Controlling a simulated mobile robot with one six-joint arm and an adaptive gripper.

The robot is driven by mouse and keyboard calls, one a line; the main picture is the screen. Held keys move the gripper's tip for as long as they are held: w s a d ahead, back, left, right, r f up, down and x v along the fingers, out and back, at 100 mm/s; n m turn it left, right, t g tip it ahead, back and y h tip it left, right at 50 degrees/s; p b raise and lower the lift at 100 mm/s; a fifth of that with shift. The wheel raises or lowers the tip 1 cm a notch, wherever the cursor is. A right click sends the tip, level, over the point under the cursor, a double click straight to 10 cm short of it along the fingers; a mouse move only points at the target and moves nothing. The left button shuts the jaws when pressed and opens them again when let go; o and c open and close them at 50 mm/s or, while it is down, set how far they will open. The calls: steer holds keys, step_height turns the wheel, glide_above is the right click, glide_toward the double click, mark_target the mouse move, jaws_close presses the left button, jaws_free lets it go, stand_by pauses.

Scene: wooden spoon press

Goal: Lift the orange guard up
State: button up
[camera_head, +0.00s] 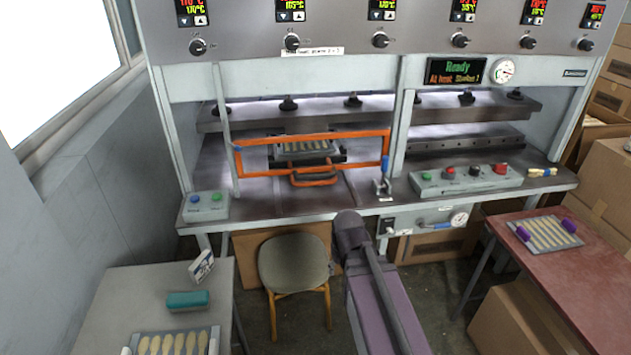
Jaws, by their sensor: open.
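The orange guard (348,134) is a rectangular frame across the left opening of the press. Its lower part has an orange handle (315,182) at the middle, close above the press bench. Through the frame I see a dark mould with pale spoon shapes (305,147). The guard's side bars stand near the grey posts of the press. No gripper fingers show in this view, and nothing visible touches the guard. A dark link of my arm rises at the lower middle, in front of the press.
A blue-handled lever (385,166) stands at the guard's right. Button boxes sit at left (206,206) and right (465,180) on the bench. A wooden chair (294,265) stands below the press. Side tables flank the floor, at left (110,290) and right (600,270).

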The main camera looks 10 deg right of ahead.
steer(key=w+f+n+t+b, duration=0.3)
steer(key=w+f+t+b, duration=0.15)
steer(key=w, duration=0.35)
steer(key=n+t+b, duration=1.3)
steer(key=t+b, duration=0.1)
steer(key=b, duration=0.3)
glide_toward(315, 176)
steer(key=s+f, duration=0.2)
steer(key=s, duration=0.1)
steer(key=shift+d+r, duration=0.15)
steer(key=shift+r, duration=0.25)
steer(key=shift+w, duration=0.1)
steer(key=p+x, duration=0.2)
steer(key=x, duration=1.1)
steer(key=shift+w+p, duration=0.3)
steer(key=shift+p, duration=0.1)
